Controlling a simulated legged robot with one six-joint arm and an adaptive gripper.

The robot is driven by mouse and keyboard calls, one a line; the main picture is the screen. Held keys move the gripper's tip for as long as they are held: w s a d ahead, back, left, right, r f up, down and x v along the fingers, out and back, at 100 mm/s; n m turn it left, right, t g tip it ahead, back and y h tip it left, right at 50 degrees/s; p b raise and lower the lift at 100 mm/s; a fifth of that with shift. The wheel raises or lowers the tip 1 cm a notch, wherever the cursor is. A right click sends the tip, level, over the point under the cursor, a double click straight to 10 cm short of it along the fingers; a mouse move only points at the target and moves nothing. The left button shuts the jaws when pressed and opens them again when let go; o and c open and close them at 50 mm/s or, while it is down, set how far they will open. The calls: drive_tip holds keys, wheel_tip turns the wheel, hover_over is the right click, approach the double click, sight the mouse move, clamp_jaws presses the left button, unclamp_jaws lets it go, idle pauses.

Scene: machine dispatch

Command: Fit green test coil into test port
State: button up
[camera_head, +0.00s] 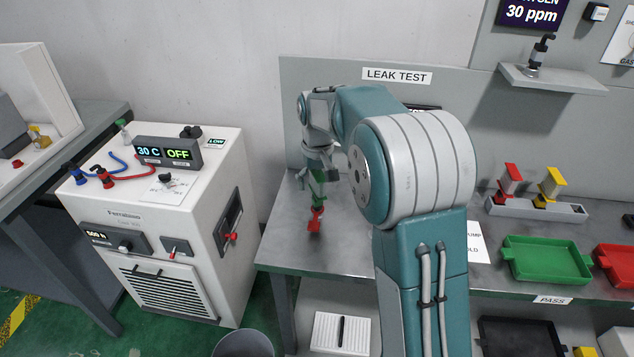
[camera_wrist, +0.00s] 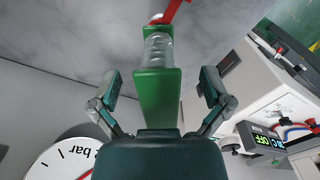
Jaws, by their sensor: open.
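The green test coil (camera_wrist: 157,95) has a green block end and a clear ribbed middle in the wrist view. It also shows under my gripper in the head view (camera_head: 318,187), over the leak test bench. My gripper (camera_wrist: 160,82) is open, with one finger on each side of the green block and gaps showing between. In the head view my gripper (camera_head: 319,158) is at the coil's upper end. A red part (camera_wrist: 175,12) is at the coil's far end, also seen in the head view (camera_head: 316,220). The test port itself cannot be made out clearly.
The leak test bench (camera_head: 285,248) carries a rack (camera_head: 560,210) with red and yellow coils and a green tray (camera_head: 545,262) at the right. A white machine (camera_head: 150,215) stands left. A round gauge (camera_wrist: 58,160) is close to my gripper. My arm hides the bench's middle.

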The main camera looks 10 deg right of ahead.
drive_tip(key=shift+r, duration=0.1)
idle(0.4)
drive_tip(key=shift+r, duration=2.9)
drive_tip(key=shift+s+r, duration=0.1)
drive_tip(key=shift+r, duration=0.05)
drive_tip(key=s+r+m+t, duration=0.1)
drive_tip(key=s+r+t, duration=0.15)
drive_tip(key=s, duration=0.95)
drive_tip(key=s+r+t, duration=0.2)
drive_tip(key=s+r, duration=0.2)
drive_tip(key=s, duration=0.8)
drive_tip(key=s+f+t, duration=0.1)
drive_tip(key=s+f, duration=0.2)
drive_tip(key=s, duration=0.4)
drive_tip(key=shift+m, duration=0.3)
